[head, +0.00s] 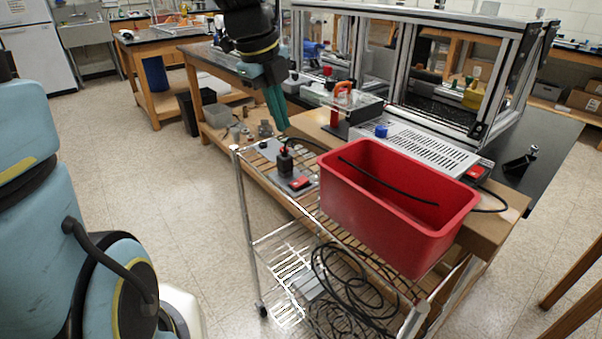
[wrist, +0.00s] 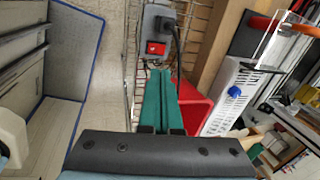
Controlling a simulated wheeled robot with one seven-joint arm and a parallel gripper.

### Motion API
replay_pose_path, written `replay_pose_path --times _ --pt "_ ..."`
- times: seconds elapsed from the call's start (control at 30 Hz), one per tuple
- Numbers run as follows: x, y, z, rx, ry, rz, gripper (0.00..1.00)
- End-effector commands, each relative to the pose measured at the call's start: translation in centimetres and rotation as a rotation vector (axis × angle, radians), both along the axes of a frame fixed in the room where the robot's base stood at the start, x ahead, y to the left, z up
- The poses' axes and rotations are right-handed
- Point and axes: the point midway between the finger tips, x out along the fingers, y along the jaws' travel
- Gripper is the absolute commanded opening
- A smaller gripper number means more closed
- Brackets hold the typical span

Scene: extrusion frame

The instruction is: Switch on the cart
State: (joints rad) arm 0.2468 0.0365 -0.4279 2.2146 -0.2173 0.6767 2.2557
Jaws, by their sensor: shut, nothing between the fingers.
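The cart (head: 243,190) is a chrome wire-shelf trolley in the middle of the head view. A grey power box (head: 272,151) lies on its top shelf, with a black plug (head: 285,163) standing in it and a red rocker switch (head: 300,183) at its near end. In the wrist view the box (wrist: 150,20) and red switch (wrist: 156,48) appear just beyond the fingertips. My gripper (head: 282,124) has teal fingers pressed together, empty, pointing down above the box's far end. In the wrist view the fingertips (wrist: 160,72) look apart from the switch, but the gap is unclear.
A red bin (head: 390,215) stands on the cart beside the box. Coiled black cable (head: 350,285) lies on the lower shelf. A white perforated unit (head: 415,148) and an aluminium extrusion frame (head: 395,60) stand on the bench behind. Floor left of the cart is clear.

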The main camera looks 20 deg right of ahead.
Motion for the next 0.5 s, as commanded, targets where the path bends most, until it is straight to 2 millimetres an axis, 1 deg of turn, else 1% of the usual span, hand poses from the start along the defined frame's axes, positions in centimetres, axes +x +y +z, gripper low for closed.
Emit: replay_pose_path --times 0.03,0.17,0.5 --pt "-0.14 -0.39 -0.01 -0.001 -0.007 -0.034 0.00" --pt "-0.32 -0.79 0.14 -0.002 -0.018 -0.083 0.00" --pt "-0.32 -0.80 0.08 -0.001 -0.017 -0.086 0.00"
